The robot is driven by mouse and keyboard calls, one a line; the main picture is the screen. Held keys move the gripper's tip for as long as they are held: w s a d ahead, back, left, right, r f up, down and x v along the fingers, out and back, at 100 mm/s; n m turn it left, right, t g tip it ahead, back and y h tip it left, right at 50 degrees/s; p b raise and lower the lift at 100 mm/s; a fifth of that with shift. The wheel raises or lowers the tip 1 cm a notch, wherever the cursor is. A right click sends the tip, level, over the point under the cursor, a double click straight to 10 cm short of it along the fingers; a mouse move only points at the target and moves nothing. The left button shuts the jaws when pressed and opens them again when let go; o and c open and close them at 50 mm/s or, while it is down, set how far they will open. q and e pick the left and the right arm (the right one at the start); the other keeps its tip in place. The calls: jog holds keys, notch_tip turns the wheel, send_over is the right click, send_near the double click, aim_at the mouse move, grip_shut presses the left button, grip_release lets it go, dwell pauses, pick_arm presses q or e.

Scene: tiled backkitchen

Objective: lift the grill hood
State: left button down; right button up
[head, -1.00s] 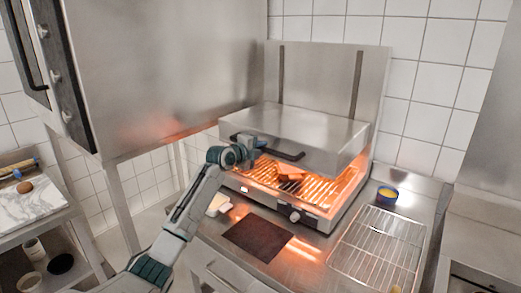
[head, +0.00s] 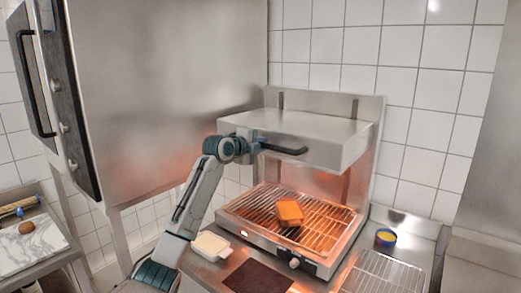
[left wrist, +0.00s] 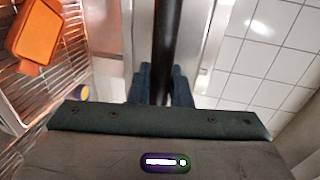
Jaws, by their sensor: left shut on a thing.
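The grill hood (head: 320,135) is a steel box raised well above the grill grate (head: 330,220), with a wide gap between them. Its black bar handle (head: 285,150) runs along the front edge. My left gripper (head: 258,146) is shut on the handle near its left end. In the left wrist view the dark handle (left wrist: 163,40) runs between the two fingers (left wrist: 165,85). My right gripper is not in view.
A white dish (head: 211,245) stands left of the grill, and a dark mat (head: 258,279) lies in front. A wire rack (head: 385,275) and a small blue cup with yellow contents (head: 385,237) are to the right. A large steel cabinet (head: 170,90) stands close on the left.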

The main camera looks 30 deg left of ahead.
pick_arm(q)
jog(key=shift+r, duration=0.5)
jog(key=c, duration=1.4)
grip_release()
jog(key=shift+f, duration=0.1)
jog(key=shift+o, duration=0.2)
jog(key=shift+s+a+f+b, duration=0.1)
jog(key=shift+s+f+b, duration=0.05)
jog(key=shift+s+b, duration=0.3)
jog(key=b+v, duration=0.4)
jog(key=v, duration=0.6)
